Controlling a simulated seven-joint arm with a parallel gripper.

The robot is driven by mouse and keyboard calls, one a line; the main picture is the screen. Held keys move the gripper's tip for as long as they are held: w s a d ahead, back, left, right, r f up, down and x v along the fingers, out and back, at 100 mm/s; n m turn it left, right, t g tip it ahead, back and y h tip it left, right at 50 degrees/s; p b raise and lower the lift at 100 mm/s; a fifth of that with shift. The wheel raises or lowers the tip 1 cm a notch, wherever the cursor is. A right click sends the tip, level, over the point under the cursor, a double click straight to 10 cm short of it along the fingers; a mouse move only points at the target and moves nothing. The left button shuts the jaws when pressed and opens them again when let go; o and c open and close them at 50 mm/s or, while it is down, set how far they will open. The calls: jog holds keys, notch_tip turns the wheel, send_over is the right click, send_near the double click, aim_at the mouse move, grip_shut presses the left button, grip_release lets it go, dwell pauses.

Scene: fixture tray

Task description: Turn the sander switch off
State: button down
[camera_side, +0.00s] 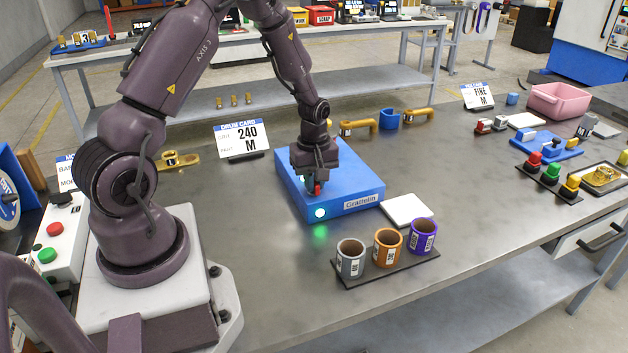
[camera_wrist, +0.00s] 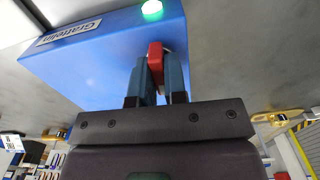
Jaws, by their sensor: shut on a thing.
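The sander is a blue box (camera_side: 350,185) labelled "Grattelin", lying on the grey bench; it also fills the upper middle of the wrist view (camera_wrist: 110,60). A lamp (camera_side: 320,212) on its near left corner glows green, and shows in the wrist view too (camera_wrist: 152,8). The red switch lever (camera_wrist: 155,58) stands at that end of the box, close to the lamp. My gripper (camera_side: 316,186) points down over this end and is shut on the red lever, its fingers on either side of it. The lower part of the lever is partly hidden by the fingers.
Grey, orange and purple cups (camera_side: 387,247) stand on a dark strip in front of the box. A white pad (camera_side: 407,209) lies right of it.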

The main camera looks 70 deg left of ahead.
jog(key=m, duration=0.8)
jog(key=shift+m, duration=0.4)
jog(key=m, duration=0.4)
jog(key=shift+m, duration=2.3)
jog(key=c, duration=1.2)
grip_release()
jog(key=shift+o, duration=0.2)
notch_tip(320, 180, up, 13)
